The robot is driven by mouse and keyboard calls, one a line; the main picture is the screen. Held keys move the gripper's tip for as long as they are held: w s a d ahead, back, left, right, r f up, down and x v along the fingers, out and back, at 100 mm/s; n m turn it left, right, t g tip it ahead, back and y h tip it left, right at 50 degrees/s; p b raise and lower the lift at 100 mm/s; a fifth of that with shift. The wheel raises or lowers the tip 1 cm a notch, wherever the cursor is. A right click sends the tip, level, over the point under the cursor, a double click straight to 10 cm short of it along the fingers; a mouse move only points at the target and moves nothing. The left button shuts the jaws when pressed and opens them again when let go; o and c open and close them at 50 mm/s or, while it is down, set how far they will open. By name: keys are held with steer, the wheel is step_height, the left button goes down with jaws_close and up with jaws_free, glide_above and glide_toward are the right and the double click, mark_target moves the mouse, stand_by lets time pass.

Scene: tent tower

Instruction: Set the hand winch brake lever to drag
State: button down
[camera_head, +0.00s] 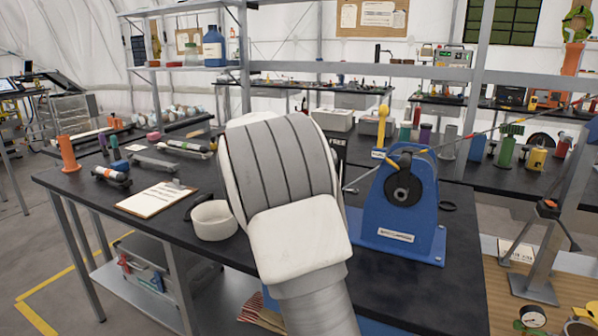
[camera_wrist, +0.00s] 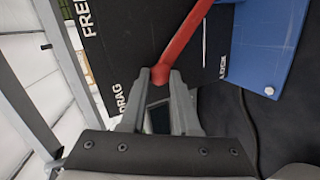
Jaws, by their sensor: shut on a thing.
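The blue hand winch (camera_head: 415,217) stands on the black bench in the head view, right of my arm. Part of it also shows at the upper right of the wrist view (camera_wrist: 258,50). Its red brake lever (camera_wrist: 187,40) slants down from the top of the wrist view. My gripper (camera_wrist: 161,82) is shut on the lever's lower end. The black label plate (camera_wrist: 135,35) behind reads FREE, DRAG and LOCK. The lever's held end lies between the DRAG and LOCK words, nearer DRAG. My arm hides the gripper and lever in the head view.
A white bowl (camera_head: 213,221) and a clipboard (camera_head: 156,198) lie left of my arm on the bench (camera_head: 100,210). A yellow-topped post (camera_head: 382,128) stands behind the winch. A taut line runs from the winch toward the upper right.

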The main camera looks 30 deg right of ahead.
stand_by(0.4)
steer(key=c, duration=0.9)
jaws_free()
steer(key=shift+r, duration=0.1)
steer(key=p+v, duration=0.1)
steer(key=v, duration=1.6)
steer(key=shift+s+a+p, duration=0.1)
steer(key=shift+s+p, duration=0.1)
steer(key=shift+p, duration=0.1)
